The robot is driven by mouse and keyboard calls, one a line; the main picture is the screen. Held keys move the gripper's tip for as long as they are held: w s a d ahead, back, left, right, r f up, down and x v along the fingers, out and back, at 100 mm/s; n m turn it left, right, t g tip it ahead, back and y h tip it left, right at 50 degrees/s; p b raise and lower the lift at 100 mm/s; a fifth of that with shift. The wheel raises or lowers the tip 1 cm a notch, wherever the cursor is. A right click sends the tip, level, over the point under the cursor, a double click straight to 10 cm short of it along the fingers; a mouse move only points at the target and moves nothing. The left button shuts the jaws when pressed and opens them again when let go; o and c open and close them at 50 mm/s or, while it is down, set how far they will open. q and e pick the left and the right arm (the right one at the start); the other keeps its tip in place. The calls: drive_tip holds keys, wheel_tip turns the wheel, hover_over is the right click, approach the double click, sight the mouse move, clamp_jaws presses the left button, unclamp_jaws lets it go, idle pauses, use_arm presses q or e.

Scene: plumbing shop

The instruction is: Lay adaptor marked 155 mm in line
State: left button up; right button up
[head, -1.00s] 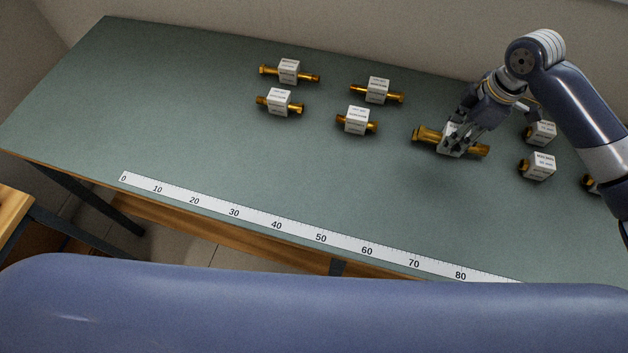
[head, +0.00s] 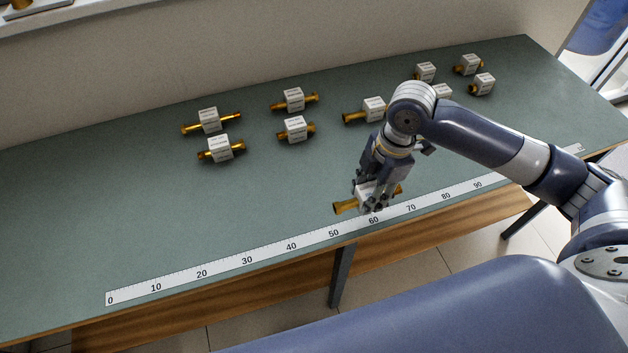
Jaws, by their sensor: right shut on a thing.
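My right gripper (head: 369,203) is shut on a brass adaptor (head: 345,208) with a white label block. It holds the adaptor just behind the ruler strip (head: 249,260), near its 50 to 60 marks. Brass ends stick out on both sides of the fingers, which hide part of the block. I cannot tell whether the adaptor touches the table. The labels are too small to read, so I cannot tell which adaptor is marked 155 mm. My left gripper is not in view.
Other labelled brass adaptors stand at the back of the green table (head: 100,210), including one at the far left (head: 210,120), one in front of it (head: 220,149) and one behind my gripper (head: 373,109). Several more stand at the right. The left table area behind the ruler is clear.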

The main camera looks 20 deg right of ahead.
drive_tip(key=w+a, duration=0.1)
drive_tip(key=w, duration=0.1)
drive_tip(key=w+a+p, duration=0.1)
drive_tip(key=shift+w+a, duration=0.35)
drive_tip(key=w+a, duration=0.1)
drive_tip(key=w, duration=0.1)
drive_tip(key=w+a+p, duration=0.1)
drive_tip(key=w+a, duration=0.1)
drive_tip(key=w+a+f+p, duration=0.1)
drive_tip(key=w+a, duration=0.1)
drive_tip(key=w, duration=0.1)
drive_tip(key=shift+a, duration=0.25)
drive_tip(key=shift+w+a+f, duration=0.1)
drive_tip(key=shift+w+f, duration=0.05)
wheel_tip(320, 180, down, 3)
drive_tip(key=shift+p, duration=0.65)
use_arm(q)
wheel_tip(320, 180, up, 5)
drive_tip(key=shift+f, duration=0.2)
use_arm(e)
drive_tip(key=shift+f, duration=0.25)
drive_tip(key=shift+f, duration=0.15)
drive_tip(key=o, duration=1.2)
